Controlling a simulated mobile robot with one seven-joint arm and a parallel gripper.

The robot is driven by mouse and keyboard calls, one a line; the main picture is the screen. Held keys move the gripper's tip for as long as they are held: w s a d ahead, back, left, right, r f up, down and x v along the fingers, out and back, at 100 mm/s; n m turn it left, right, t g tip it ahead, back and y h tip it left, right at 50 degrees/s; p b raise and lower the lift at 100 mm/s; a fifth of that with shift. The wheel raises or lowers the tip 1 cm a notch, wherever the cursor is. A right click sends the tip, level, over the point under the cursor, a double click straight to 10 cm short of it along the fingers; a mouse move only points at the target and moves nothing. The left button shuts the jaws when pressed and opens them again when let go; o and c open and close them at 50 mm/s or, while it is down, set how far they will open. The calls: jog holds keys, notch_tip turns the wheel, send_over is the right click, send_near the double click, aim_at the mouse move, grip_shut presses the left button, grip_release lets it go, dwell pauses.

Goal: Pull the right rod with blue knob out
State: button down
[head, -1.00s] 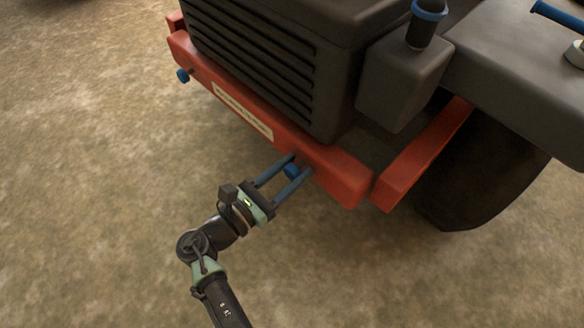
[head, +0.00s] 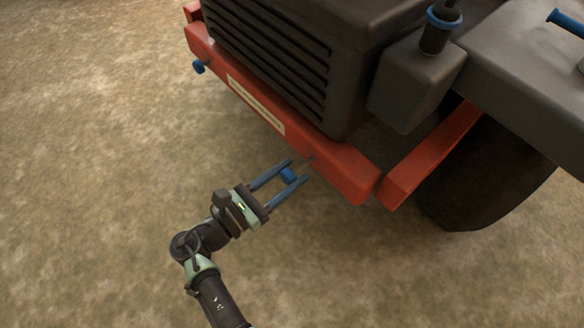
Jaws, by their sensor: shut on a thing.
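The right rod's blue knob (head: 288,174) sits between the blue fingers of my gripper (head: 290,172), which is shut on it. A short length of thin rod (head: 306,163) shows between the knob and the red bumper (head: 340,170) of the dark vehicle. The knob stands clear of the bumper face. The left rod with its blue knob (head: 198,67) is at the bumper's far left end, close to the bumper.
The vehicle's dark grille (head: 270,60) rises behind the bumper. A dark box with a blue-ringed post (head: 415,85) and a large black tyre (head: 490,190) are on the right. The dirt ground (head: 90,180) in front of the bumper is open.

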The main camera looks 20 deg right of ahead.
jog(key=shift+c, duration=1.9)
grip_release()
jog(key=shift+a, duration=0.2)
jog(key=p+v, duration=0.4)
jog(key=v, duration=0.9)
